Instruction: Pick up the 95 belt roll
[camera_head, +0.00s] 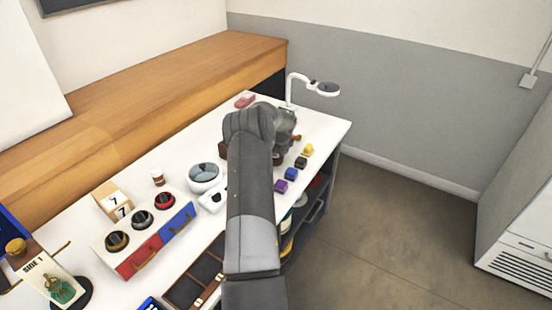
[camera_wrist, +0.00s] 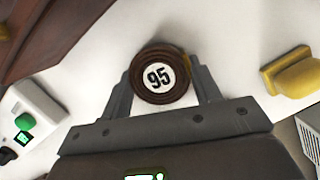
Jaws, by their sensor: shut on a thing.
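The 95 belt roll (camera_wrist: 159,75) is a brown coiled roll with a white round label reading 95. In the wrist view it sits between the two fingers of my gripper (camera_wrist: 160,88), which are shut on its sides. The wrist view does not clearly show whether the roll touches the white table or is lifted off it. In the head view my arm hides the roll, and my gripper (camera_head: 286,128) shows only in part over the far end of the white table.
A yellow block (camera_wrist: 292,72) lies right of the roll; a white device with a green button (camera_wrist: 25,122) is at left. In the head view, purple (camera_head: 280,186), blue (camera_head: 291,173) and other blocks line the right edge. A white lamp (camera_head: 312,87) stands behind. A round white device (camera_head: 204,176) is left of my arm.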

